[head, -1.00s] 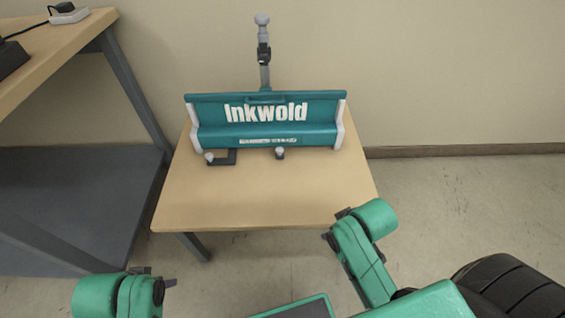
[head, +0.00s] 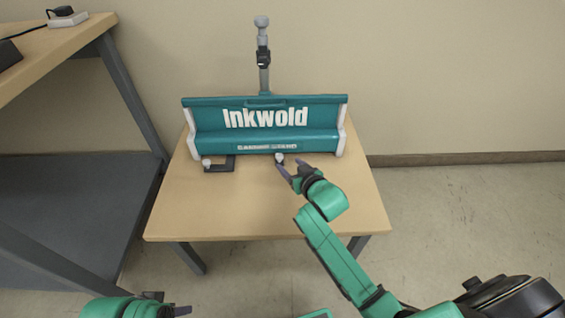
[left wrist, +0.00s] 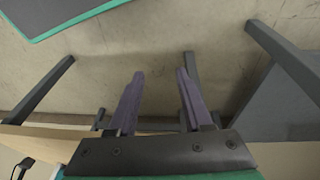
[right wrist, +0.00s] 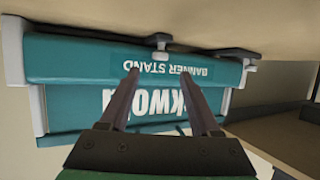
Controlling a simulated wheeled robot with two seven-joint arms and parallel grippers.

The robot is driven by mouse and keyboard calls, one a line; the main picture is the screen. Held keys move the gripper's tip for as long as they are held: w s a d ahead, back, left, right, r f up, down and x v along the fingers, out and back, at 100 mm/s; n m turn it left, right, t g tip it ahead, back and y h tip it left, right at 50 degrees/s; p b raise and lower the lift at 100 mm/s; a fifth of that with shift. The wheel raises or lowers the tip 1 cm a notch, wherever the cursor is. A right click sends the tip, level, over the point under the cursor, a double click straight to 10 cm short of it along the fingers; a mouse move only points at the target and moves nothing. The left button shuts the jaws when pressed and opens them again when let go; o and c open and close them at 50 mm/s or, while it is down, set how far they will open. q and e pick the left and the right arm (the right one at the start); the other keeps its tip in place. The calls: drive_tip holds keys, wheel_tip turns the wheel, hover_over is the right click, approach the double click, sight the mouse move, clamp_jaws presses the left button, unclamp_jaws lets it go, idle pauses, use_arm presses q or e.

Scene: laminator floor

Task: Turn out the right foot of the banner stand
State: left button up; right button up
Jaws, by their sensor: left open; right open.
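The teal banner stand (head: 210,116), lettered "Inkwold", sits on the small wooden table with white end caps. A dark left foot (head: 231,165) with a pale knob shows at its front left. The right foot's pale knob (head: 280,157) is at front centre. In the right wrist view, which shows the stand upside down, the right foot (right wrist: 90,33) is a dark bar along the base, with its knob (right wrist: 161,42) beyond my fingertips. My right gripper (head: 290,168) is open close to this knob; contact is unclear. My left gripper (head: 168,303) is open and empty, low at the left.
The small table (head: 215,215) has clear wood in front of the stand. A grey pole (head: 264,75) rises behind the stand. A larger bench (head: 75,45) with a grey lower shelf stands at the left, with a dark device and cable on top. The floor at the right is clear.

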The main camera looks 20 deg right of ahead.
sight(281, 158)
drive_tip(key=b+x, duration=0.2)
drive_tip(key=x, duration=0.4)
drive_tip(key=shift+a+f, duration=0.1)
drive_tip(key=shift+w, duration=0.35)
use_arm(q)
drive_tip(key=w+d+f+t+h, duration=0.2)
drive_tip(key=w+d+f+t, duration=0.1)
drive_tip(key=d, duration=0.3)
drive_tip(key=shift+w+f+m, duration=0.3)
drive_tip(key=shift+w+f, duration=0.25)
drive_tip(key=shift+f, duration=0.25)
use_arm(e)
clamp_jaws()
drive_tip(key=shift+s+f, duration=0.1)
